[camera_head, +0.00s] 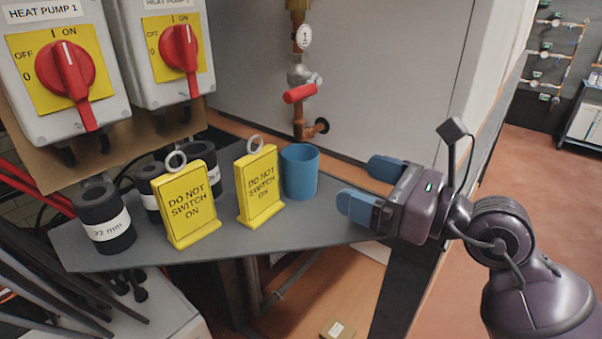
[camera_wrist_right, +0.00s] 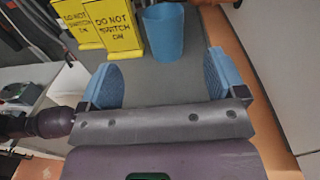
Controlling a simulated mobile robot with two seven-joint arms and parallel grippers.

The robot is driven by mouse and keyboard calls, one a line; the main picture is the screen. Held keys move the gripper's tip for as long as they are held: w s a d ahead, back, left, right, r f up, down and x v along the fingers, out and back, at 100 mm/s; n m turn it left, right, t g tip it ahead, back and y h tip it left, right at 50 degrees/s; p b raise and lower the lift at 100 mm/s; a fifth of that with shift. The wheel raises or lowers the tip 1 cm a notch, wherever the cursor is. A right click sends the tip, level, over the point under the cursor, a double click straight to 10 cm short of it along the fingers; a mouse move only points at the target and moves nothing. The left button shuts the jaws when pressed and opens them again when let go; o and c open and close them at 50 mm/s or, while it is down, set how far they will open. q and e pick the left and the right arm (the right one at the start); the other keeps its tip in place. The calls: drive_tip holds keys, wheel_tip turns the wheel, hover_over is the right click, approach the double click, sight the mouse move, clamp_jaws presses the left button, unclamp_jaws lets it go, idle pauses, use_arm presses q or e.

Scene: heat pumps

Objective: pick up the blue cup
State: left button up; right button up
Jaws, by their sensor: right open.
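The blue cup (camera_head: 300,173) stands upright on the grey shelf (camera_head: 300,233), right of the yellow signs. It also shows in the right wrist view (camera_wrist_right: 164,33), ahead of the fingers and roughly between their lines. My right gripper (camera_head: 371,187) is to the right of the cup, apart from it, with its blue fingers open and nothing between them. In the right wrist view the right gripper (camera_wrist_right: 162,78) spans a bare part of the shelf. My left gripper is not in view.
Two yellow "DO NOT SWITCH ON" signs (camera_head: 259,188) (camera_head: 189,205) stand left of the cup, the nearer one close beside it. Several black cylinders, one labelled (camera_head: 103,218), stand farther left. A pipe with a red valve handle (camera_head: 300,93) is behind the cup.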

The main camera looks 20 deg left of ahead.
sight(316, 162)
drive_tip(key=x, duration=0.4)
drive_tip(key=shift+a+r+p, duration=0.1)
drive_tip(key=shift+a+p, duration=0.1)
drive_tip(key=shift+p, duration=0.1)
drive_tip(key=shift+w+p+x, duration=0.15)
drive_tip(key=shift+p+x, duration=0.2)
drive_tip(key=shift+x, duration=1)
drive_tip(key=shift+w+p+x, duration=0.15)
drive_tip(key=shift+p+x, duration=0.2)
drive_tip(key=shift+x, duration=0.95)
drive_tip(key=shift+c, duration=0.3)
drive_tip(key=c, duration=1)
drive_tip(key=shift+o, duration=0.2)
